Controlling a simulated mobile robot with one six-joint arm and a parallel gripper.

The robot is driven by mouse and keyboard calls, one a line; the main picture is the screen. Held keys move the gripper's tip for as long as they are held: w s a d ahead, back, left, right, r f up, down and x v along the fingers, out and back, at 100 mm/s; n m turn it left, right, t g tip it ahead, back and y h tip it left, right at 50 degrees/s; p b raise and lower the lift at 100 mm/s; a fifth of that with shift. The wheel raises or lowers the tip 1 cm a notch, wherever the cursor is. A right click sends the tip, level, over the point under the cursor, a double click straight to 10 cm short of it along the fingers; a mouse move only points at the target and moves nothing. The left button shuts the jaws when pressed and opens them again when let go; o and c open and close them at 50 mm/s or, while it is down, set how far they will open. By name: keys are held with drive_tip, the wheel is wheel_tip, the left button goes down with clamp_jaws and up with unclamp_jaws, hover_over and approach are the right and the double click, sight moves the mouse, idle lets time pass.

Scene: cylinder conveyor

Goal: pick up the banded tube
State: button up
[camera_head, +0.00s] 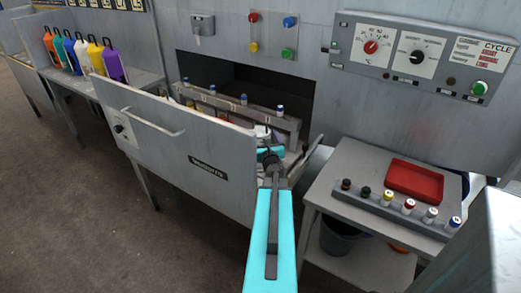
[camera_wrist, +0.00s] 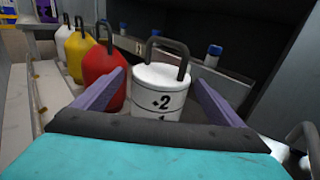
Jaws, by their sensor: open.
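Short tubes with coloured caps and bands stand in a grey rack (camera_head: 395,216) on the right-hand side table; one is a white tube with a red band (camera_head: 387,198). Blue-capped tubes (camera_head: 244,99) stand along a rail inside the bay. I cannot tell which one the task calls the banded tube. My gripper (camera_wrist: 160,76) is open, its purple fingers either side of a white canister (camera_wrist: 159,92) marked "2", with a dark handle. I cannot tell whether they touch it. In the head view my arm hides most of the gripper.
A metal front panel (camera_head: 175,150) with a handle encloses the bay. A red tray (camera_head: 414,179) lies behind the rack. Coloured canisters (camera_head: 95,58) stand on the left table.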

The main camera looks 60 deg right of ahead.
sight(258, 128)
drive_tip(key=shift+w+d, duration=0.3)
drive_tip(key=shift+d, duration=0.05)
drive_tip(key=shift+p+x, duration=0.9)
drive_tip(key=shift+x, duration=1.7)
drive_tip(key=c, duration=1.9)
drive_tip(key=shift+r, duration=0.2)
